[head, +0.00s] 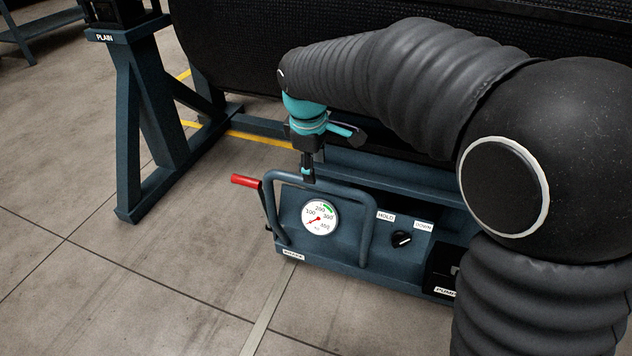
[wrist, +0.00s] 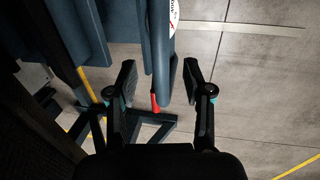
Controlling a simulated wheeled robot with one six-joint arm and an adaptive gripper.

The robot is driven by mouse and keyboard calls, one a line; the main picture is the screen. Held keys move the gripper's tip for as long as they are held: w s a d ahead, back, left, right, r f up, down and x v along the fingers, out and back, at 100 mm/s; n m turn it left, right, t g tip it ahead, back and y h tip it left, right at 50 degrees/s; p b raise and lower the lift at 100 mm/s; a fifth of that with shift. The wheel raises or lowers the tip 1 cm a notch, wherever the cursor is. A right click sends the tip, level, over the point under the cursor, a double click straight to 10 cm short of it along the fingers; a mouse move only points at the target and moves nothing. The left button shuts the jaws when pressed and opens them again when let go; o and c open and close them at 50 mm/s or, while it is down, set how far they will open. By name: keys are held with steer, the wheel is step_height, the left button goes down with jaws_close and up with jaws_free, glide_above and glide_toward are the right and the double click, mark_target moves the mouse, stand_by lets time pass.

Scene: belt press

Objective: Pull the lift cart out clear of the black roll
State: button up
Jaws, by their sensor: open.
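The lift cart (head: 345,253) is a blue box with a round gauge, a knob and a bent tube handle (head: 341,186) on its front. It stands low under the black roll (head: 235,55), and my arm hides part of both. My gripper (head: 307,172) points down at the top left of the handle. In the wrist view my gripper (wrist: 158,75) is open, with the handle (wrist: 162,60) running between its two fingers. The fingers look apart from the bar. A red-gripped lever (head: 245,181) sticks out at the cart's left and also shows in the wrist view (wrist: 154,103).
A blue stand leg (head: 133,130) marked PLAIN rises left of the cart. A blue floor beam and yellow line (head: 262,139) run behind it. A pale floor strip (head: 268,310) leads forward from the cart. The tiled floor in front and to the left is clear.

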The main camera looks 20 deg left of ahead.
steer(key=f, duration=0.2)
steer(key=w+f+b, duration=0.1)
steer(key=f, duration=0.2)
steer(key=shift+f, duration=0.25)
jaws_close()
